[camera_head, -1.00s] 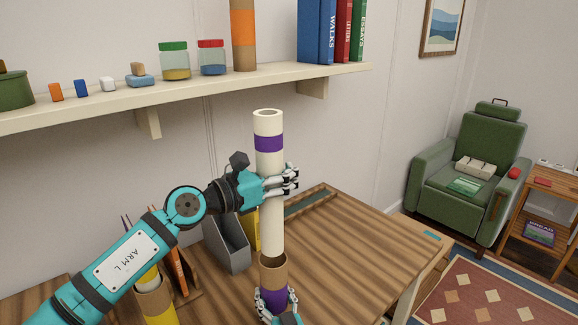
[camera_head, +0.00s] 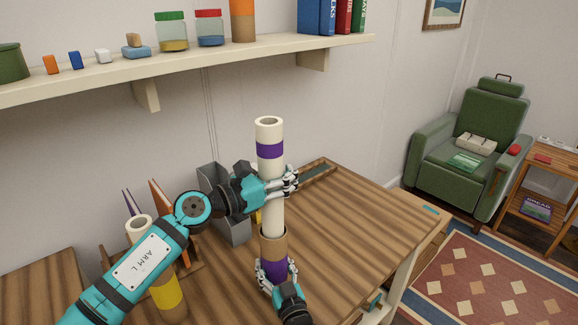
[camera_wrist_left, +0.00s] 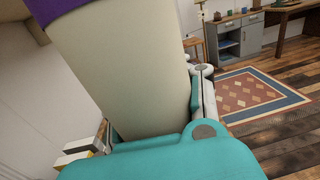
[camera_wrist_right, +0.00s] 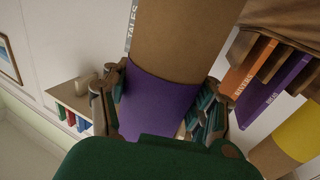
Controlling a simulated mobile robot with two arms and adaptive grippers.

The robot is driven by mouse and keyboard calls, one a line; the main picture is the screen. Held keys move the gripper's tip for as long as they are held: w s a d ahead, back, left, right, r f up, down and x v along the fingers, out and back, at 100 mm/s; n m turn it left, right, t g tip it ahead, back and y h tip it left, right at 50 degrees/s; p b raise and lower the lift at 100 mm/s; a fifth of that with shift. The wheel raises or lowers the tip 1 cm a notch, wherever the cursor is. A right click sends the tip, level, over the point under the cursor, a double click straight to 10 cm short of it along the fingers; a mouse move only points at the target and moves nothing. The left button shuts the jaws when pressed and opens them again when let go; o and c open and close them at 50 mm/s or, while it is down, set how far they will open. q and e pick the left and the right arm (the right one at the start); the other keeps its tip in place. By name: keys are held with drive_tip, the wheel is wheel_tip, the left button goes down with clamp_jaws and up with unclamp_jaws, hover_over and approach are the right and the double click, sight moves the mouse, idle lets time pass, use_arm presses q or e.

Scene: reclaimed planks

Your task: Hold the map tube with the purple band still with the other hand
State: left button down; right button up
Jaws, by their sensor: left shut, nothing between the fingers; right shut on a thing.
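The brown map tube with the purple band (camera_head: 272,246) stands upright over the desk. My right gripper (camera_head: 277,272) is shut on it at the purple band; the right wrist view shows the band (camera_wrist_right: 155,105) between the fingers. A cream roll with its own purple band (camera_head: 269,150) rises from the tube's open top, its lower end hidden inside. My left gripper (camera_head: 285,183) is at the roll's middle, below its band. In the left wrist view the roll (camera_wrist_left: 120,75) lies close against the fingers. The left gripper is shut, without a hold on the roll.
A second tube with a yellow band (camera_head: 167,293) stands at the left, behind my left arm. The wall shelf (camera_head: 190,72) runs above. The desk's right side (camera_head: 350,215) is clear.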

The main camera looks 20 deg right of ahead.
use_arm(q)
wheel_tip(320, 180, down, 9)
drive_tip(key=shift+r, duration=0.15)
idle(0.9)
drive_tip(key=c, duration=2)
unclamp_jaws()
drive_tip(key=o, duration=1.1)
drive_tip(key=v, duration=1.2)
